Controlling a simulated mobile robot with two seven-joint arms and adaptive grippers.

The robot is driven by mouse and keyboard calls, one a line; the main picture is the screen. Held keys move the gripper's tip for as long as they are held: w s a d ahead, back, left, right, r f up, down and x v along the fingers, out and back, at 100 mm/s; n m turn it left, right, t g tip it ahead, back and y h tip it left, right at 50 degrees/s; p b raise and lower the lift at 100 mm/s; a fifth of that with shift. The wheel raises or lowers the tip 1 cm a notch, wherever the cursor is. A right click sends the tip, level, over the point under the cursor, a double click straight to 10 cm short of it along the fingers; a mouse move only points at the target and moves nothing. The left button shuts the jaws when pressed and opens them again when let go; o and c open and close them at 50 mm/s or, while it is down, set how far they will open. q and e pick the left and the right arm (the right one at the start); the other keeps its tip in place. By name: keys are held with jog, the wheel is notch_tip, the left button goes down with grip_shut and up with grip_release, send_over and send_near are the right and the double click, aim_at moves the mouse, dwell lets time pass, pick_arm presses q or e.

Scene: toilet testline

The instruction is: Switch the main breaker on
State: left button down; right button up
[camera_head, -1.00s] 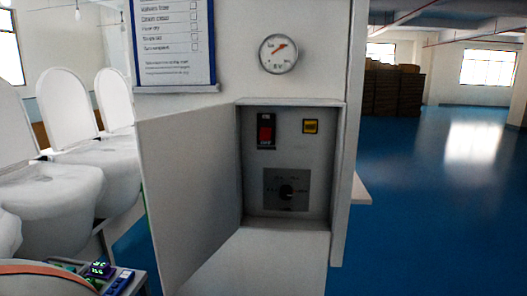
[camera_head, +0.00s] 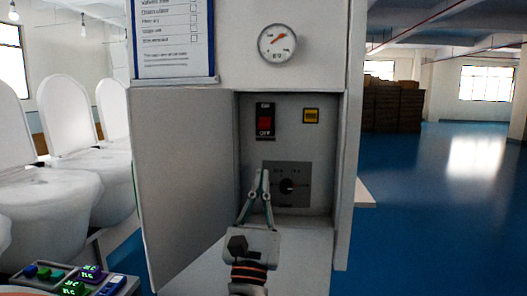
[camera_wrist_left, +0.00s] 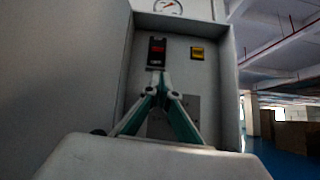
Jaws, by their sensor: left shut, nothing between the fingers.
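The main breaker (camera_head: 265,121) is a black rocker switch with a red face, on the upper left of the open cabinet's back panel. It also shows in the left wrist view (camera_wrist_left: 157,51). My left gripper (camera_head: 261,173) is shut and empty. In the head view its fingertips are below the breaker, at the left edge of the dial plate. In the left wrist view the fingertips (camera_wrist_left: 162,74) appear just under the breaker; I cannot tell the gap in depth. My right gripper is not in view.
The cabinet door (camera_head: 185,185) stands open to the left. A yellow button (camera_head: 311,116) and a rotary dial (camera_head: 287,186) share the panel. A gauge (camera_head: 277,43) is above. Toilets (camera_head: 65,185) and a small control box (camera_head: 85,279) are at left. Open floor lies right.

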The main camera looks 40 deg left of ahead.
aim_at(262, 147)
pick_arm(q)
jog(key=shift+s+a+r+n+y, duration=0.15)
jog(key=shift+a+r+n+y, duration=0.25)
jog(key=shift+n, duration=0.5)
jog(key=p+x, duration=0.4)
jog(key=x, duration=0.5)
jog(key=shift+w+r, duration=0.2)
jog(key=shift+w, duration=0.2)
jog(key=shift+a, duration=0.15)
jog(key=shift+w, duration=0.1)
